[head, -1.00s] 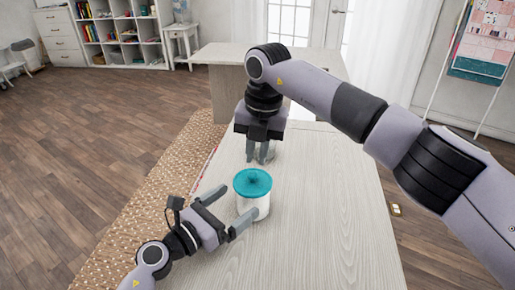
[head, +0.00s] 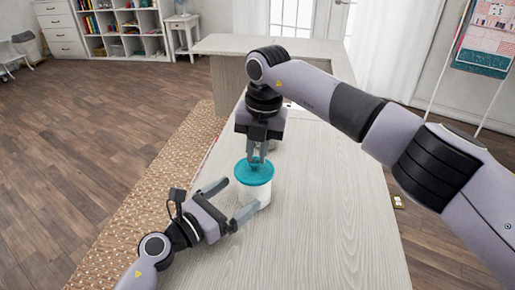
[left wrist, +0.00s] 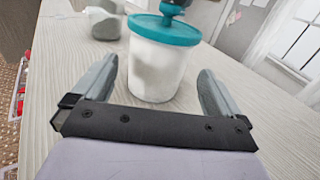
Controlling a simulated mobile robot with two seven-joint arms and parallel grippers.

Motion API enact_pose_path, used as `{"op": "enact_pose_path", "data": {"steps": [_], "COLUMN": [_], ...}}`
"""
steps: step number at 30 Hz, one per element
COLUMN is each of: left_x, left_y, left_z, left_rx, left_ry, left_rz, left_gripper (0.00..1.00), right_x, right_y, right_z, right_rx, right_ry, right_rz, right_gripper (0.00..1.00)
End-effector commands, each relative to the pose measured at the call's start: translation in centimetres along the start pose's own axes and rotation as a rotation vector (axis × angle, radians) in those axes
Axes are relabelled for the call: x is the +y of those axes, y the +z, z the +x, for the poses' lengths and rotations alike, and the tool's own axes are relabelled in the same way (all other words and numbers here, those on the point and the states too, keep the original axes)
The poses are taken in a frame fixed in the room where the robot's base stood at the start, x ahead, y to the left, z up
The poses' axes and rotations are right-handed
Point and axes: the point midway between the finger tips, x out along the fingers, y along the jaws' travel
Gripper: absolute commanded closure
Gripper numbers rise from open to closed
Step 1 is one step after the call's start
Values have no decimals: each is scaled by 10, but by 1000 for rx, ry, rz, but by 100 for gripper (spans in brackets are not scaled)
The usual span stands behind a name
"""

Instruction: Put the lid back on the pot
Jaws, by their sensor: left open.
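The white pot (head: 258,194) stands upright on the light wooden table. The teal lid (head: 254,172) sits over its top and looks nearly level; whether it is fully seated I cannot tell. In the left wrist view the pot (left wrist: 156,70) and the lid's rim (left wrist: 165,30) show ahead. My left gripper (head: 235,198) is open and low, its fingers pointing at the pot, with no visible contact. My right gripper (head: 257,164) points down onto the lid's middle from above. Its fingertips are close together at the knob, and their grip is hard to make out.
A pale object (left wrist: 104,20) stands behind the pot, partly hidden by my right gripper in the head view. The table (head: 330,215) is clear to the right. A woven rug (head: 170,165) lies on the floor to the left.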

Motion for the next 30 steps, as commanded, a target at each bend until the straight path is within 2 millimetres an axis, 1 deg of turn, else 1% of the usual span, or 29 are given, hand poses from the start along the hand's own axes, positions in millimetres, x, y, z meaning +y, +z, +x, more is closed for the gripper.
{"op": "enact_pose_path", "data": {"steps": [5, 8, 15, 18, 30], "left_x": [0, 0, -1, -1, -1], "left_y": [4, 12, 39, 45, 43], "left_z": [0, 0, 0, 0, 0], "left_rx": [0, 0, 0, 0, 0], "left_ry": [0, 0, 0, 0, 0], "left_rz": [0, 0, 0, 0, 0], "left_gripper": [0, 0, 0, 0, 0], "right_x": [0, 0, 1, 0, 0], "right_y": [0, 0, 1, 0, 0], "right_z": [-4, -16, -53, -61, -60], "right_rx": [0, -1, -2, -1, 0], "right_ry": [0, 0, 1, 0, 0], "right_rz": [0, 0, 0, 0, 0], "right_gripper": [83, 83, 83, 83, 83]}}
